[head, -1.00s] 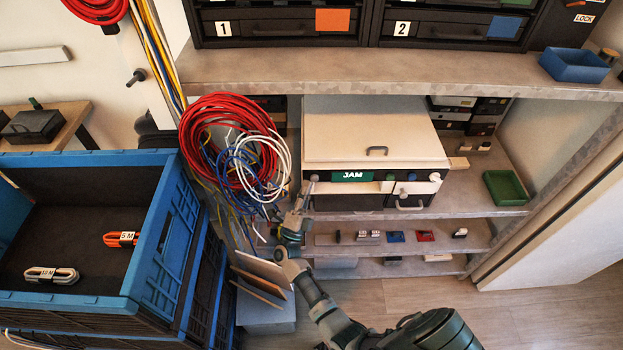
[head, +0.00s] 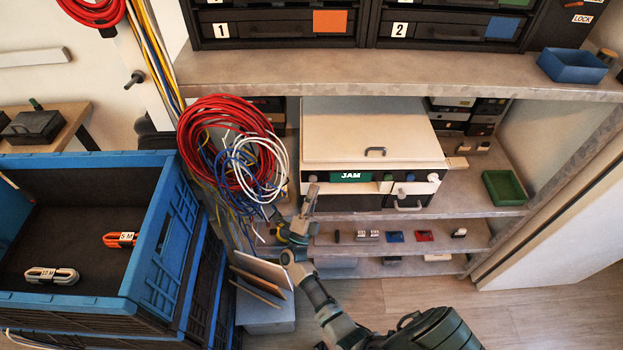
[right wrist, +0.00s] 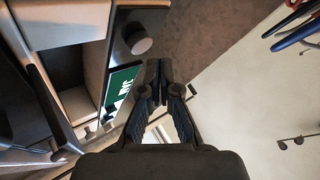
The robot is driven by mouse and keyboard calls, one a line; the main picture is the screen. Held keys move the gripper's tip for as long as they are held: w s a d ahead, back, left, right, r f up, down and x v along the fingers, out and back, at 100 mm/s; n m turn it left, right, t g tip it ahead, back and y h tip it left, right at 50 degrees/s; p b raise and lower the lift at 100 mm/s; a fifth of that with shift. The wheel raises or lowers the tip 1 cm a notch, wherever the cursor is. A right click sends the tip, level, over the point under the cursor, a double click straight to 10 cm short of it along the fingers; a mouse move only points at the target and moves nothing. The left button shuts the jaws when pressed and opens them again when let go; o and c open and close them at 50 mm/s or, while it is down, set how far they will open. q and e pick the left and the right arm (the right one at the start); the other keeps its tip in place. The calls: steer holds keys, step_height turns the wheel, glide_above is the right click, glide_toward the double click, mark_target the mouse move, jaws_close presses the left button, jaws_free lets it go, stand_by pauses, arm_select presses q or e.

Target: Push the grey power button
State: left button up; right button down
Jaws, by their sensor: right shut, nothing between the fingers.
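The white machine (head: 372,130) stands on the shelf, with a green screen reading JAM (head: 350,177) on its front. A round grey button (head: 313,178) sticks out left of the screen, just beyond my fingertips in the head view. In the right wrist view the grey button (right wrist: 137,38) shows as a short cylinder, up and left of my fingertips, beside the screen (right wrist: 120,87). My right gripper (head: 311,190) is shut and empty, pointing up at the machine's front left corner. The gap between fingertips (right wrist: 160,66) and button is small; I see no contact. My left gripper is out of view.
Red, white and blue cable coils (head: 232,145) hang close left of my right gripper. Upright panels (head: 262,272) stand below them. Blue crates (head: 150,250) fill the left. Small parts lie on the lower shelf (head: 480,236). The floor at right is clear.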

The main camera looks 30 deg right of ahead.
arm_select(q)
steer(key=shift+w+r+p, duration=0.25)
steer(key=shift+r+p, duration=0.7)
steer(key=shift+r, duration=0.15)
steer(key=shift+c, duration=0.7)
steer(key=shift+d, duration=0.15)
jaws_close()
arm_select(e)
steer(key=s+a, duration=0.1)
steer(key=s, duration=0.2)
steer(key=s+a, duration=0.1)
steer(key=s, duration=0.1)
steer(key=shift+a, duration=0.35)
steer(key=shift+a, duration=0.1)
